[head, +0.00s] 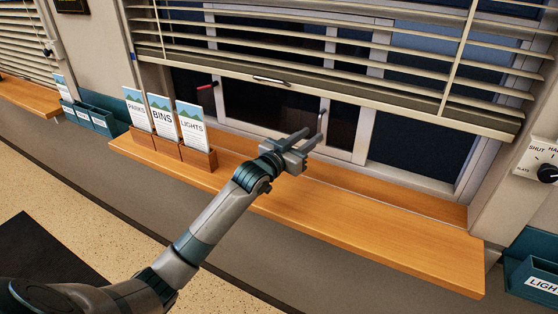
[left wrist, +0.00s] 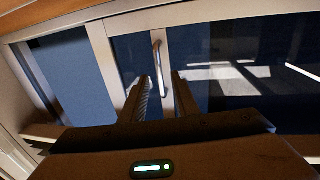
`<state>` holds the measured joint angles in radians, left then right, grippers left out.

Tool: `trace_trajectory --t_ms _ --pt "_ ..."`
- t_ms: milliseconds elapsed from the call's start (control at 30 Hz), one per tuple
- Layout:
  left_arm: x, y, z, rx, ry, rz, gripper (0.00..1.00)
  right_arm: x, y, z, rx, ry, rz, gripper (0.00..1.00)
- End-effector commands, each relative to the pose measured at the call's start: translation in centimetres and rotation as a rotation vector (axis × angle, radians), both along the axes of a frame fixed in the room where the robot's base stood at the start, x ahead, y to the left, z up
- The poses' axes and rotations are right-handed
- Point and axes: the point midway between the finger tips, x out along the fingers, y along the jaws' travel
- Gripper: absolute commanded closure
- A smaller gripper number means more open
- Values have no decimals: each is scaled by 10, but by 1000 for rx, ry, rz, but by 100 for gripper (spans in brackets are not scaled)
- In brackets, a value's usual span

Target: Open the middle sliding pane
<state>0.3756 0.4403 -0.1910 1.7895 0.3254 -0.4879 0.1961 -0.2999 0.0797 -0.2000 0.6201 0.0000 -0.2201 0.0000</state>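The window (head: 270,104) has sliding panes behind the sill. The middle pane is dark glass in a pale frame, with an upright silver handle (head: 321,118) on its right-hand stile. The handle also shows in the left wrist view (left wrist: 160,58). My left gripper (head: 314,137) is open and empty, in front of the stile just below the handle. In the left wrist view its two fingers (left wrist: 162,78) stand apart, with the handle's end in line with the gap. I cannot tell whether they touch anything. My right gripper is in neither view.
A slatted blind (head: 330,62) hangs over the upper window, its bottom rail above my gripper. A red handle (head: 206,86) is on the left pane. Leaflet holders (head: 165,145) stand on the wooden sill (head: 385,225) at left. A dial (head: 547,173) is on the right wall.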

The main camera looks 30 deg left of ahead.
Motion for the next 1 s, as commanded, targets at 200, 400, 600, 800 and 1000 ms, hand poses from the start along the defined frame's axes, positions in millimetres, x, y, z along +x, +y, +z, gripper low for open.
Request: trace_trajectory --t_ms 200,400,600,800,1000 --pt "-38 8 -4 2 1 0 72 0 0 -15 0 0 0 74" --pt "-76 16 -5 3 0 0 72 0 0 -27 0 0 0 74" --pt "-113 23 -4 3 1 0 72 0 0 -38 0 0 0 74" --pt "-136 28 -2 1 1 1 72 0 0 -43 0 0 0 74" --pt "-144 29 -1 1 1 1 72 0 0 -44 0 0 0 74"
